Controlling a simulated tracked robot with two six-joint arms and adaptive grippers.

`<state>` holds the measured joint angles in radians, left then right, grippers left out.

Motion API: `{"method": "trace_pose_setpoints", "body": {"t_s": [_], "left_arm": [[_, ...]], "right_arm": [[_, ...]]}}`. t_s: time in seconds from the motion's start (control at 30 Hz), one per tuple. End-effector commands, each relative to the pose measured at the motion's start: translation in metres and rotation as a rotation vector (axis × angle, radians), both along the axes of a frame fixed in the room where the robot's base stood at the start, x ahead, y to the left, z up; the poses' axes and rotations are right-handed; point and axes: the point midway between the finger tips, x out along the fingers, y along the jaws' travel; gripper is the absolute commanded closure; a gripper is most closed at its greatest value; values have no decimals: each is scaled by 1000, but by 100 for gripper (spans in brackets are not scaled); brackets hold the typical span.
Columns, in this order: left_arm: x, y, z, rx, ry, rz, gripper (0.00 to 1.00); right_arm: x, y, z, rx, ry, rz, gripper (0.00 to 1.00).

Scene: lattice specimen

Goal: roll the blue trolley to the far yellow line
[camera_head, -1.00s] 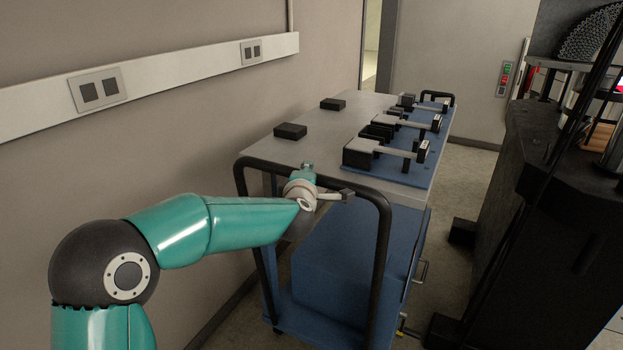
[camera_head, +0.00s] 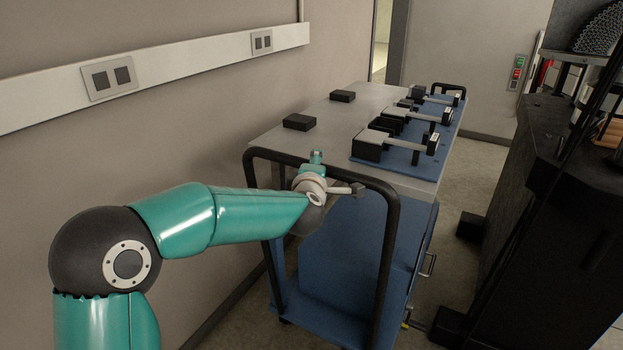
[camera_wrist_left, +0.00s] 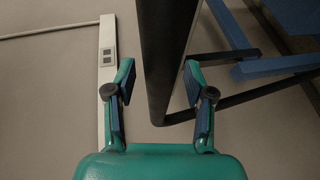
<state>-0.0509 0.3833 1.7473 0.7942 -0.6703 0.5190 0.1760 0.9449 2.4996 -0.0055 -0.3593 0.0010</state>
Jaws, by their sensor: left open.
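The blue trolley (camera_head: 335,240) stands along the left wall, its black push handle (camera_head: 391,240) toward me. It has a grey top and blue lower body. In the left wrist view the black handle bar (camera_wrist_left: 160,60) passes between the spread fingers of my left gripper (camera_wrist_left: 158,82), with gaps at both sides. In the head view my left gripper (camera_head: 316,158) is at the handle's top bar, mostly hidden behind its wrist. My right gripper is out of view. I cannot make out a yellow line on the floor; a small yellow bit shows by the trolley's lower right corner.
Two black blocks (camera_head: 299,122) and a blue board (camera_head: 428,152) with several clamp-like fixtures lie on the trolley top. A dark machine (camera_head: 560,200) stands to the right, across a narrow strip of floor (camera_head: 470,180). A doorway (camera_head: 382,40) opens at the back.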

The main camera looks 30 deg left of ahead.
Motion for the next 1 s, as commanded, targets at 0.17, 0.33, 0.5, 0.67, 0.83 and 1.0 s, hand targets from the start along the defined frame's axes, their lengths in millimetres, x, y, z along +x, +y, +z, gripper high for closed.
{"method": "trace_pose_setpoints", "body": {"t_s": [0.17,0.33,0.5,0.67,0.83,1.0], "left_arm": [[-31,-12,7,0,0,-2,46],[-63,-25,12,0,-1,-3,46],[-86,-34,16,-2,0,-3,46],[-96,-37,18,-1,1,-1,46],[-97,-38,17,-1,2,-1,46],[-96,-38,15,3,6,-3,46]], "right_arm": [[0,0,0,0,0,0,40],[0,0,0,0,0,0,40],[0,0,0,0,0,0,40],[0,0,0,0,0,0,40],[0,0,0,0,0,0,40],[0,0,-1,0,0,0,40]]}}
